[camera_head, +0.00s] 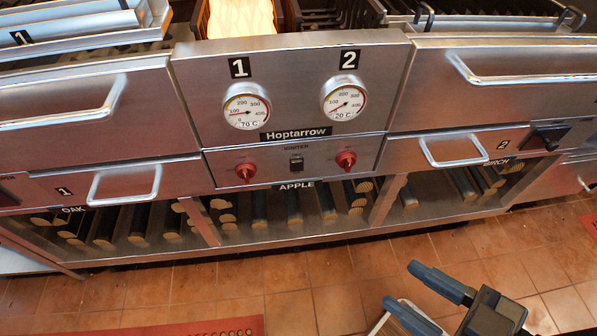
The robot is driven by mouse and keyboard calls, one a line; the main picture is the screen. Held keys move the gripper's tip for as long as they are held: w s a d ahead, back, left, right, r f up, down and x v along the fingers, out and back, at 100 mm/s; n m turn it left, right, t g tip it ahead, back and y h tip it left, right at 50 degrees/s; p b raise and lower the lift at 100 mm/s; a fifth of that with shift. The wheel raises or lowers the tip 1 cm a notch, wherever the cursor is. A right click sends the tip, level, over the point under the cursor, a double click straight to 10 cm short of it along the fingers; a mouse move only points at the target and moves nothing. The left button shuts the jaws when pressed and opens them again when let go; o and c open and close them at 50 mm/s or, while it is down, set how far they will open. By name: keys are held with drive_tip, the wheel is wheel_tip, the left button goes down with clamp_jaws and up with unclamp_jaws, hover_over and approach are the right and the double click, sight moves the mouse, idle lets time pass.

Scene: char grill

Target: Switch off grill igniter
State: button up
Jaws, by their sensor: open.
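The grill front (300,45) is a steel panel tilted in the picture. The igniter switch (296,165) is a small black switch low in the middle of the panel, under a small dark label that is hard to read. Its on or off position is too small to tell. A red knob (246,172) is to its left and another red knob (346,160) to its right. My gripper (403,286) is at the lower right, over the floor. It is open and empty, with two blue-grey fingers, well apart from the panel and switch.
Two round dials (246,106) (343,98) sit above the switch. Steel drawer handles (124,184) (454,150) stick out on both sides. Shelves of logs (293,209) lie below the panel. The tiled floor (310,285) before the grill is mostly clear, with a red mat (185,327) at lower left.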

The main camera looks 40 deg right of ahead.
drive_tip(key=w+f+n+b, duration=0.1)
drive_tip(key=f, duration=0.3)
drive_tip(key=w+f+n+g+b, duration=0.1)
drive_tip(key=f+n, duration=0.1)
drive_tip(key=f, duration=0.3)
drive_tip(key=w+a+f+n+g+b, duration=0.1)
drive_tip(key=w+f+b, duration=0.1)
drive_tip(key=f, duration=0.2)
drive_tip(key=shift+f+n, duration=0.3)
drive_tip(key=shift+f, duration=0.05)
drive_tip(key=c, duration=0.6)
drive_tip(key=w+f+n+h+b, duration=0.1)
drive_tip(key=f, duration=0.1)
drive_tip(key=w+d+f+h+b, duration=0.1)
drive_tip(key=w+f, duration=0.1)
drive_tip(key=w+f+n+b, duration=0.1)
drive_tip(key=f, duration=0.1)
drive_tip(key=shift+w+d+f+n+h, duration=0.3)
drive_tip(key=shift+w+d+f+h, duration=0.1)
clamp_jaws()
drive_tip(key=w+d+n+t+h+b, duration=0.1)
drive_tip(key=w+h+b, duration=0.2)
drive_tip(key=w, duration=0.3)
drive_tip(key=w+d+r+n+t+h+b, duration=0.1)
drive_tip(key=w+t+h+b, duration=0.1)
drive_tip(key=w+h+b, duration=0.2)
drive_tip(key=shift+w+r+n+h, duration=0.3)
drive_tip(key=shift+w+h, duration=0.6)
drive_tip(key=shift+w, duration=0.2)
